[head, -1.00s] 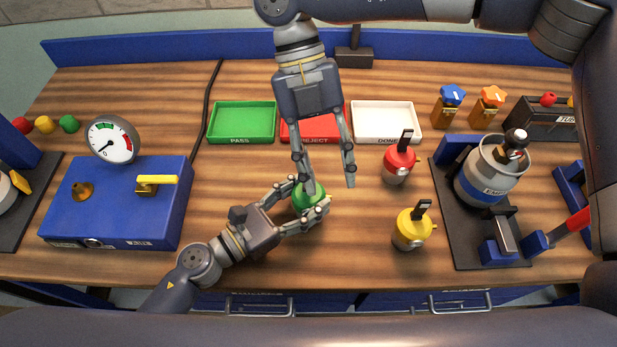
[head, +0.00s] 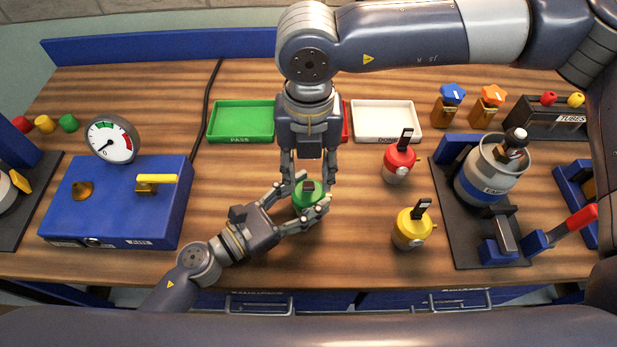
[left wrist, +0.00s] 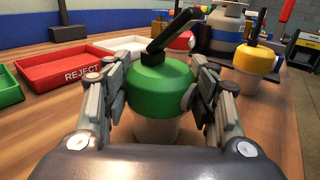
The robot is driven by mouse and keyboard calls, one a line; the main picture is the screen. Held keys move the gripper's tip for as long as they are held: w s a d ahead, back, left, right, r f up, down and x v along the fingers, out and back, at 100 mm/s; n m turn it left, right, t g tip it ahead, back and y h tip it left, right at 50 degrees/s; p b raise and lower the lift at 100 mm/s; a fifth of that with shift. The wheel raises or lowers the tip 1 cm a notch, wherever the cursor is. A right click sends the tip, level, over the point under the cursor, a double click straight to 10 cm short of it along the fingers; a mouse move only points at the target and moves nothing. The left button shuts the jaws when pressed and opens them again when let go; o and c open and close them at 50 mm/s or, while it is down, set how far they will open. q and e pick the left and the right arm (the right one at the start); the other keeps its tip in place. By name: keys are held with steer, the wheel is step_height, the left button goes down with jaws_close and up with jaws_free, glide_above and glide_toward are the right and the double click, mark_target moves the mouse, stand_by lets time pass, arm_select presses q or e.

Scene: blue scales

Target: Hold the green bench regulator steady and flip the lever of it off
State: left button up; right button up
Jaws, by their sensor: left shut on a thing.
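The green bench regulator (head: 309,200) stands on the wooden table, with a short black lever on top. In the left wrist view its green cap (left wrist: 160,88) sits on a pale base, and the black lever (left wrist: 175,32) rises tilted up to the right. My left gripper (head: 304,203) is shut on the regulator, one finger on each side. My right gripper (head: 314,184) hangs over it from behind, fingers apart. In the head view they lie on either side of the lever; contact cannot be told. The right fingers do not show in the left wrist view.
Red (head: 399,165) and yellow (head: 410,232) regulators stand to the right. Behind are the green PASS tray (head: 240,138), the mostly hidden red tray and the white tray (head: 385,132). A blue gauge box (head: 115,215) is at left, and a canister stand (head: 450,225) at right.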

mark_target(309, 186)
steer(key=shift+f, duration=1.65)
jaws_close()
steer(key=shift+w, duration=0.1)
steer(key=w+g, duration=0.1)
steer(key=g, duration=0.1)
steer(key=w+g, duration=0.1)
steer(key=g, duration=0.1)
steer(key=shift+r+g, duration=0.3)
steer(key=shift+r, duration=0.05)
steer(key=shift+w+f+g, duration=0.1)
steer(key=shift+w+g, duration=0.45)
steer(key=shift+g, duration=0.5)
steer(key=shift+w+g, duration=0.55)
steer(key=shift+g, duration=0.5)
